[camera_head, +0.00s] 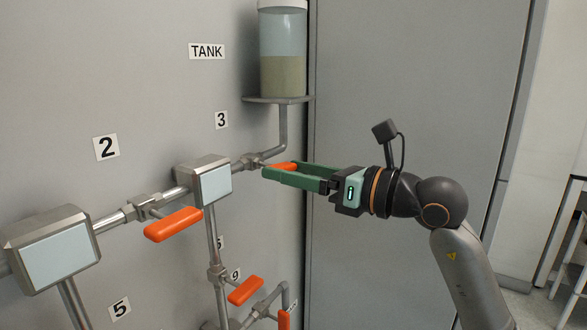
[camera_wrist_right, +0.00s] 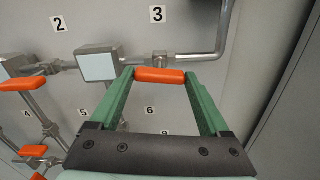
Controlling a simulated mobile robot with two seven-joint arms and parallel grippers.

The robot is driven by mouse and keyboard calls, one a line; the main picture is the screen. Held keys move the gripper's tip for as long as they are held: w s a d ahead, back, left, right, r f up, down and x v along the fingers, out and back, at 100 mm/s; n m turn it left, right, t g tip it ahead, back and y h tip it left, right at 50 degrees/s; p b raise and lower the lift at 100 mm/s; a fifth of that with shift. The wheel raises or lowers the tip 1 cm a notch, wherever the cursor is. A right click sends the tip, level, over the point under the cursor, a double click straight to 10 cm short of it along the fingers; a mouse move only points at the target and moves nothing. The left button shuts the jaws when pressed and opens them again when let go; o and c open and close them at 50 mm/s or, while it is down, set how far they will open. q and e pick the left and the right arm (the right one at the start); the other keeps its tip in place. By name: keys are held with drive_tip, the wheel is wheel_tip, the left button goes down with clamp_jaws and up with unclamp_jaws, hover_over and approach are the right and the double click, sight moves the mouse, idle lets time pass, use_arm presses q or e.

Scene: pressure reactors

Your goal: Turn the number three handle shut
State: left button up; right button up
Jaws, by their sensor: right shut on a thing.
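The number three handle is an orange lever on the pipe under the "3" label (camera_head: 221,120). In the head view only part of this handle (camera_head: 284,166) shows between the green fingers. In the right wrist view the handle (camera_wrist_right: 160,76) lies crosswise between the two fingertips. My right gripper (camera_head: 278,172) reaches in from the right and is shut on it. The handle's valve body (camera_head: 252,161) sits on the pipe just left of the fingertips; it also shows in the right wrist view (camera_wrist_right: 159,60). My left gripper is not in view.
A tank (camera_head: 283,55) stands on a bracket above the handle. Grey boxes (camera_head: 204,181) join the pipes. The number two handle (camera_head: 173,224) and a lower orange handle (camera_head: 245,290) stick out from the wall.

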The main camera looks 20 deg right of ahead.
drive_tip(key=m+p, duration=0.2)
drive_tip(key=m, duration=0.3)
drive_tip(key=shift+r+p, duration=0.15)
drive_tip(key=shift+p, duration=0.15)
drive_tip(key=m+p, duration=0.5)
drive_tip(key=m, duration=0.1)
drive_tip(key=shift+m, duration=0.3)
drive_tip(key=shift+m+p, duration=0.6)
drive_tip(key=shift+m, duration=1.7)
drive_tip(key=o, duration=1.2)
drive_tip(key=shift+b+v, duration=1.55)
drive_tip(key=shift+v, duration=4.7)
